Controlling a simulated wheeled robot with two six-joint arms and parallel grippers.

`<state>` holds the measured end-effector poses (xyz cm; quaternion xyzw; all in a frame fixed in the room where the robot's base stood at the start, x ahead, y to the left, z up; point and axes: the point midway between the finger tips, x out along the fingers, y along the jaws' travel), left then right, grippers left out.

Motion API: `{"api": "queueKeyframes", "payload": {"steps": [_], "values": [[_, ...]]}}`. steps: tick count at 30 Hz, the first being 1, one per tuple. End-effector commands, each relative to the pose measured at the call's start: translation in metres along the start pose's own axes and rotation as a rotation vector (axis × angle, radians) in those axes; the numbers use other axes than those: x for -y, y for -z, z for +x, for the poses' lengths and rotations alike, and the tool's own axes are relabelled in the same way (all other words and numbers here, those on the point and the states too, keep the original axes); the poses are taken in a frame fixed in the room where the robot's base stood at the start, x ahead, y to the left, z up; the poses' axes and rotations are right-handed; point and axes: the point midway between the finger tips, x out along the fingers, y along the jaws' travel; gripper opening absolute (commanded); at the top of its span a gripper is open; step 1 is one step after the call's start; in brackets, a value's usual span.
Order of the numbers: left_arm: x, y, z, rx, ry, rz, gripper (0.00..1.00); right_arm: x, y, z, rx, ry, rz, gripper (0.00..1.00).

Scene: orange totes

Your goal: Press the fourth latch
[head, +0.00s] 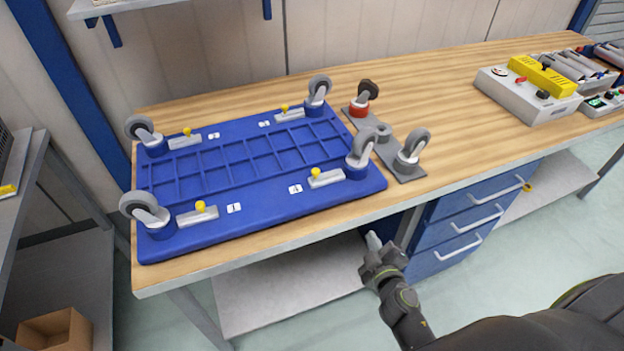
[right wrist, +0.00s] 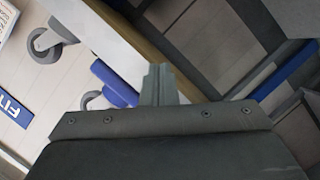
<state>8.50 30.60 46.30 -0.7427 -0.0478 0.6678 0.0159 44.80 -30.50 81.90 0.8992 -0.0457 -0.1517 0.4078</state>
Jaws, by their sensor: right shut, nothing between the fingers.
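A blue dolly (head: 250,190) lies on the wooden workbench with its wheels up. It has a caster at each corner. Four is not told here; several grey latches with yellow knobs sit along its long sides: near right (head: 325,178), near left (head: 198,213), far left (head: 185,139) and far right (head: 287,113). My right gripper (head: 374,240) is shut and empty, in front of the bench edge and below the dolly's near right corner, touching no latch. Its fingers (right wrist: 158,86) also show in the right wrist view. My left gripper is out of view.
A grey plate (head: 385,150) with a red-based caster (head: 361,104) and a grey caster (head: 412,150) lies right of the dolly. A control box (head: 525,95) stands farther right. Blue drawers (head: 460,225) are under the bench. A cardboard box (head: 55,330) sits lower left.

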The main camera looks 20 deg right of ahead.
Motion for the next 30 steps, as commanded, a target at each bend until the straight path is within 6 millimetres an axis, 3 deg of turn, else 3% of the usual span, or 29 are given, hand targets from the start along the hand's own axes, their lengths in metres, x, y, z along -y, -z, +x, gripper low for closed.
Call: {"api": "queueKeyframes", "payload": {"steps": [5, 15, 21, 30], "values": [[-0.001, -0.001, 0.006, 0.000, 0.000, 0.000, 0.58, -0.059, 0.058, -0.009, -0.127, -0.153, -0.094, 0.00], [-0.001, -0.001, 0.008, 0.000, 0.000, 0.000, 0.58, -0.044, 0.135, -0.011, -0.424, -0.130, -0.394, 0.00], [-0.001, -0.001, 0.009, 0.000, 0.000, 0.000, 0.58, -0.034, 0.154, -0.014, -0.502, -0.100, -0.502, 0.00], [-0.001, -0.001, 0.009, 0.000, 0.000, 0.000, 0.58, -0.031, 0.157, -0.014, -0.518, -0.091, -0.525, 0.00]]}}
